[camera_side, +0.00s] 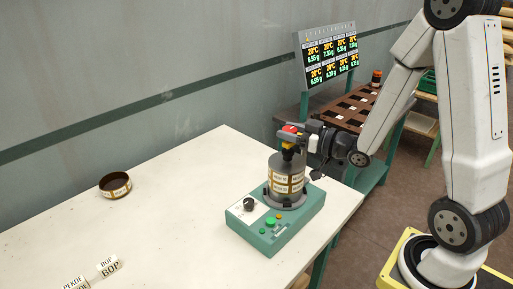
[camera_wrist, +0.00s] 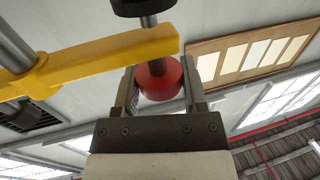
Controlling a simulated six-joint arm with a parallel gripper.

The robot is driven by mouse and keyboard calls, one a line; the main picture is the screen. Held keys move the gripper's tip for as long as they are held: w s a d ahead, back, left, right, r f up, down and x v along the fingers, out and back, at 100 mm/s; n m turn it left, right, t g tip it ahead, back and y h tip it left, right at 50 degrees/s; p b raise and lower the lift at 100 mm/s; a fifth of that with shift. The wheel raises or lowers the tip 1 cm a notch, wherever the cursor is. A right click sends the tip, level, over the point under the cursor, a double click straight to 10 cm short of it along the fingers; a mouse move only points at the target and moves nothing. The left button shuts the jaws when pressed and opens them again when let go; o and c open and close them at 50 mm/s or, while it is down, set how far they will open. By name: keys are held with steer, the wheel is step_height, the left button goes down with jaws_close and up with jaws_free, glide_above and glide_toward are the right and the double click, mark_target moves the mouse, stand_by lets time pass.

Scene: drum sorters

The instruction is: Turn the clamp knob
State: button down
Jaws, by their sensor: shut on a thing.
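The red clamp knob (camera_wrist: 158,82) sits between the two fingers of my gripper (camera_wrist: 160,72), which is shut on it. A yellow clamp bar (camera_wrist: 100,62) and a dark post are right beside the knob in the wrist view. In the side view the knob (camera_side: 290,129) is a small red spot above the drum, and my gripper (camera_side: 300,136) reaches it from the right, partly hiding the clamp. The grey drum (camera_side: 284,172) with labelled bands stands upright on the green machine (camera_side: 277,231), below the clamp.
The machine has a black dial (camera_side: 249,204) and a green button (camera_side: 270,222). A display board (camera_side: 330,58) stands behind. The middle of the table is clear.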

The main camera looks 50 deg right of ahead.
steer(key=shift+c, duration=0.7)
jaws_free()
steer(key=shift+d+n+g+y, duration=0.1)
steer(key=shift+n+g+y, duration=0.3)
steer(key=shift+n+y, duration=0.6)
